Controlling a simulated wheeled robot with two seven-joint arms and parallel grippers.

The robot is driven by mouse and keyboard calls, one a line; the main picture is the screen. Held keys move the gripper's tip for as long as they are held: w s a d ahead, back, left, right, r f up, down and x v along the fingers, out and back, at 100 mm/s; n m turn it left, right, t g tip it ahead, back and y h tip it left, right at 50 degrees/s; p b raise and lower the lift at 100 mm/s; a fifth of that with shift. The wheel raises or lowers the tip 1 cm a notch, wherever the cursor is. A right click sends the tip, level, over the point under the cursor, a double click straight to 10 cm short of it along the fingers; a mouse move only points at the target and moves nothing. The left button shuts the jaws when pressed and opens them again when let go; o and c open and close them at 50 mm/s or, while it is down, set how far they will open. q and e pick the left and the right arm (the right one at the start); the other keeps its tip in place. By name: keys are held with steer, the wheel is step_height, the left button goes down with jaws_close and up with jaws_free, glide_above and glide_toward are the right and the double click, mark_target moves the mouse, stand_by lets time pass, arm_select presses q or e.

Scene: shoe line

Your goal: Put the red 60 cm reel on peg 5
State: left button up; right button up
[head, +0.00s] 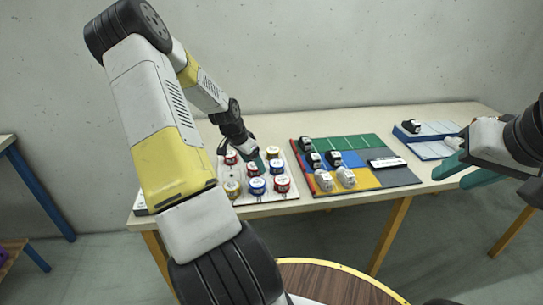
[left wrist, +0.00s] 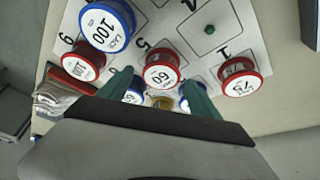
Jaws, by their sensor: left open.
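The red reel labelled 60 (left wrist: 162,70) sits on the white peg board (left wrist: 175,25) beside the printed 5, upright with its label facing my left wrist camera. My left gripper (left wrist: 160,88) is open, its teal fingers apart on either side of the reel's near side. Contact cannot be told. In the head view my left gripper (head: 256,156) is down among the reels, and I cannot tell which reel there is the 60. My right gripper (head: 465,172) is open and empty at the right, away from the board.
A blue 100 reel (left wrist: 107,25), a red 100 reel (left wrist: 83,62) and a red 75 reel (left wrist: 240,76) stand nearby. One peg (left wrist: 210,29) is bare. A coloured mat (head: 345,143) with shoes and a blue tray (head: 425,150) lie to the right.

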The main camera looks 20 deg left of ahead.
arm_select(q)
steer(key=v, duration=1)
steer(key=s+d+r+n+y, duration=0.1)
steer(key=s+d+r, duration=0.3)
steer(key=d+r, duration=0.35)
steer(key=s+d+r+n+y, duration=0.1)
steer(key=s+d+r, duration=0.45)
steer(key=d, duration=0.25)
steer(key=s+d+r+n+t+h, duration=0.1)
steer(key=s+d+r, duration=0.2)
steer(key=s, duration=0.3)
steer(key=s+d+r+n+t+h, duration=0.1)
steer(key=s+d+r, duration=0.2)
steer(key=s+d, duration=0.2)
steer(key=shift+s, duration=0.55)
steer(key=shift+r, duration=0.1)
